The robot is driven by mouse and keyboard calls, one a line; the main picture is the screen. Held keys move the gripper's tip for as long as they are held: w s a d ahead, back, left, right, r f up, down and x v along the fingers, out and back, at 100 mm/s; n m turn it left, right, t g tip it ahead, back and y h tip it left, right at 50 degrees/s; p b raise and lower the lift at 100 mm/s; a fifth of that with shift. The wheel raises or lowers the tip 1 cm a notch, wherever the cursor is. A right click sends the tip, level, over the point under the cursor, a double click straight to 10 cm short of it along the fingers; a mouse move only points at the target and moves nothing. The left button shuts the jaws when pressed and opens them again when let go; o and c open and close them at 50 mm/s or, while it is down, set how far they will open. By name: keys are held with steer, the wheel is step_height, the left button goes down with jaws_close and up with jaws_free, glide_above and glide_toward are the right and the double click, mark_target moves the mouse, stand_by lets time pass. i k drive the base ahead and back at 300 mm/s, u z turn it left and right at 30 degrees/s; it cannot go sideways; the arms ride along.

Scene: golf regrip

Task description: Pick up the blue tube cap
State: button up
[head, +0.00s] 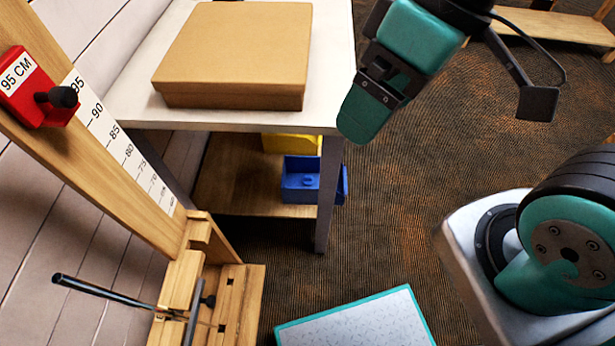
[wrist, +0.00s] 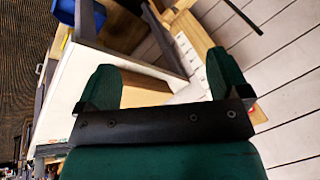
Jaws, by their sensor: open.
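I cannot make out the blue tube cap for certain in either view. A blue bin (head: 300,195) sits on the lower shelf of the white-topped table in the head view, with a small blue shape inside it that is too unclear to name. A blue patch also shows at the top left of the wrist view (wrist: 66,10). My gripper (head: 362,112) hangs in the air beside the table's right edge, well above the blue bin. In the wrist view its two green fingers (wrist: 160,62) are spread wide with nothing between them.
A cardboard box (head: 235,50) lies on the table top (head: 130,75). A yellow bin (head: 290,143) is behind the blue one. A wooden stand with a height scale (head: 120,145) and red block (head: 35,85) is at left, a dark shaft (head: 105,290) below.

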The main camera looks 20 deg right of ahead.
mark_target(309, 179)
steer(key=k, duration=1.65)
steer(key=z, duration=1.5)
steer(key=i, duration=2.45)
steer(key=u, duration=2.65)
